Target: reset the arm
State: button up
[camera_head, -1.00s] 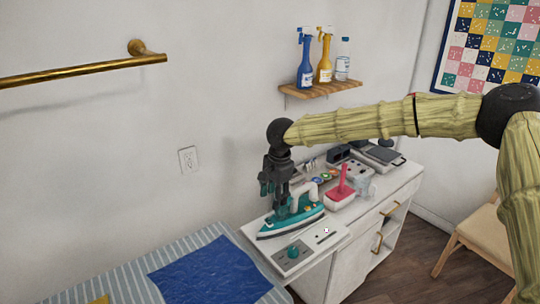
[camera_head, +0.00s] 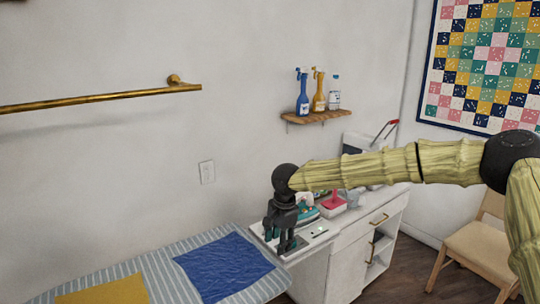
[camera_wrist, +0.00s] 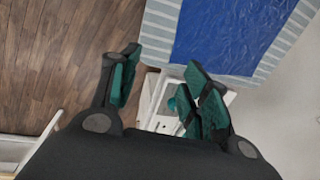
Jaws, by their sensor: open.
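My arm (camera_head: 375,168) reaches in from the right in the head view. My gripper (camera_head: 287,247) points down over the near left end of the white cabinet, beside the striped ironing surface. In the wrist view my gripper (camera_wrist: 158,95) has its teal-padded fingers spread apart with nothing between them. The teal iron (camera_head: 308,213) stands on the cabinet behind my gripper and is partly hidden by it.
The striped ironing surface (camera_head: 160,262) bears a blue cloth (camera_head: 224,266) and a yellow cloth (camera_head: 105,292). A wooden shelf (camera_head: 316,117) with bottles and a brass rail (camera_head: 100,98) are on the wall. A wooden chair (camera_head: 478,243) stands right of the cabinet (camera_head: 345,265).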

jog(key=s+d+f+n+t+h+b, duration=0.1)
jog(key=s+d+f+n, duration=0.15)
jog(key=s+f, duration=0.55)
jog(key=s+d+f+n+t+h, duration=0.1)
jog(key=s+d+f, duration=0.25)
jog(key=f, duration=0.85)
jog(key=s+d+f+n+t+h+b, duration=0.1)
jog(key=s+d+f, duration=0.2)
jog(key=s+f, duration=0.5)
jog(key=s+d+f+n+g+y, duration=0.1)
jog(key=s+d+f+n, duration=0.15)
jog(key=s+f, duration=0.45)
jog(key=s+d+f+n, duration=0.2)
jog(key=s+d+f, duration=0.2)
jog(key=s, duration=0.7)
jog(key=s+d+n+g+y+b, duration=0.1)
jog(key=s+d+g, duration=0.2)
jog(key=s, duration=1.2)
jog(key=shift+s+d+r, duration=0.15)
jog(key=shift+d, duration=0.6)
